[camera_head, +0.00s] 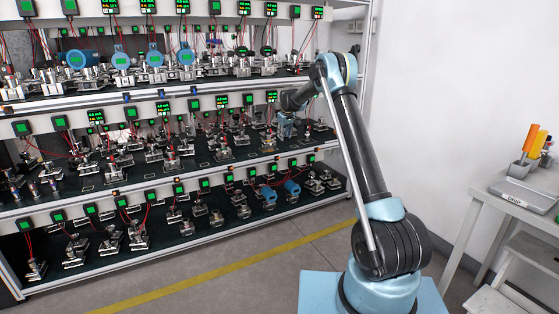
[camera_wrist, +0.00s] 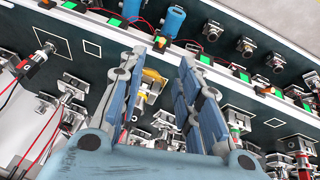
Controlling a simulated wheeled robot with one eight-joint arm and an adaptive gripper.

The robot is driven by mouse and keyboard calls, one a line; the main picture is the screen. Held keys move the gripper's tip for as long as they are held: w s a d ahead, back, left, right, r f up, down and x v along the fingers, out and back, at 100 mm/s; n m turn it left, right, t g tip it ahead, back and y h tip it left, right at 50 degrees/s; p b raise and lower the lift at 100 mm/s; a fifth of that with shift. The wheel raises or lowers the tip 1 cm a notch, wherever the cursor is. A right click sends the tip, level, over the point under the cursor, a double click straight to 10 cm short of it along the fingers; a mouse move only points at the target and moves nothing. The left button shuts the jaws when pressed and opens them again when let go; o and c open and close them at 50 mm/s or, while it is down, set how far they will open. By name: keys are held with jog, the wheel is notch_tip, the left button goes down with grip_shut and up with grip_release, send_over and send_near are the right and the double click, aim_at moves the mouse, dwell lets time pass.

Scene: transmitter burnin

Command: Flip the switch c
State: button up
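Small orange and dark parts that look like switches sit along the shelf rails, one of them (camera_wrist: 265,91) in the wrist view. No lettering is legible, so I cannot tell which is switch c. My gripper (camera_wrist: 162,62) is open in the wrist view, its blue-padded fingers apart above the middle shelf, pointing toward the shelf's rail (camera_wrist: 222,70). A gold-coloured fitting (camera_wrist: 152,78) shows between the fingers, below them, and is not gripped.
The rack's shelves carry several metal transmitters, red wires and green-lit displays (camera_head: 221,101). Blue transmitters (camera_wrist: 173,21) stand on the shelf beyond the rail. A white table (camera_head: 511,203) with a grey tray is at the right. Floor with a yellow line (camera_head: 215,267) lies clear before the rack.

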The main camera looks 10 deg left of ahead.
jog(key=x, duration=0.6)
jog(key=a+x, duration=0.1)
jog(key=x, duration=1.3)
jog(key=shift+w+a+r, duration=0.15)
jog(key=shift+w+a, duration=0.1)
grip_shut()
